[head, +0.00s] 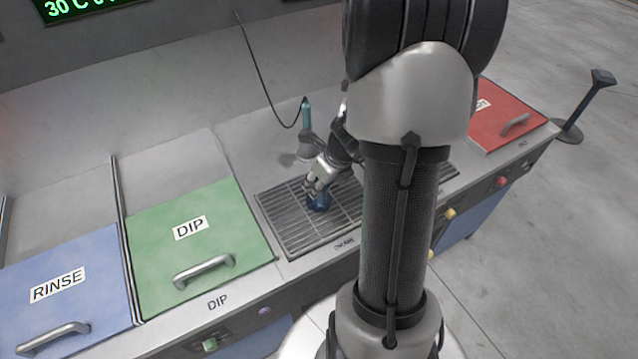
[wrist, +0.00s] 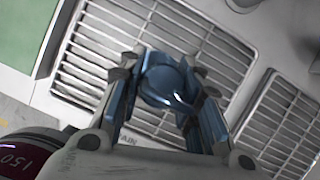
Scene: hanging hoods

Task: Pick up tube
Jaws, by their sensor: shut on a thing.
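The tube (head: 319,201) is a small dark blue cylinder over the drain grate, at the middle of the head view. In the wrist view the blue tube (wrist: 168,84) shows end-on between the two fingers, with a shiny rounded rim. My gripper (head: 314,188) is shut on it from above; it also shows in the wrist view (wrist: 166,90), with a finger on each side. I cannot tell whether the tube's lower end touches the grate. My arm hides part of the grate's right side in the head view.
The slatted drain grate (head: 285,222) lies right of the green DIP lid (head: 160,262) and the blue RINSE lid (head: 95,300). A teal-handled tool (head: 306,115) with a cable stands behind the grate. A red lid (head: 490,125) is at the right, and a post (head: 585,105) stands on the floor beyond.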

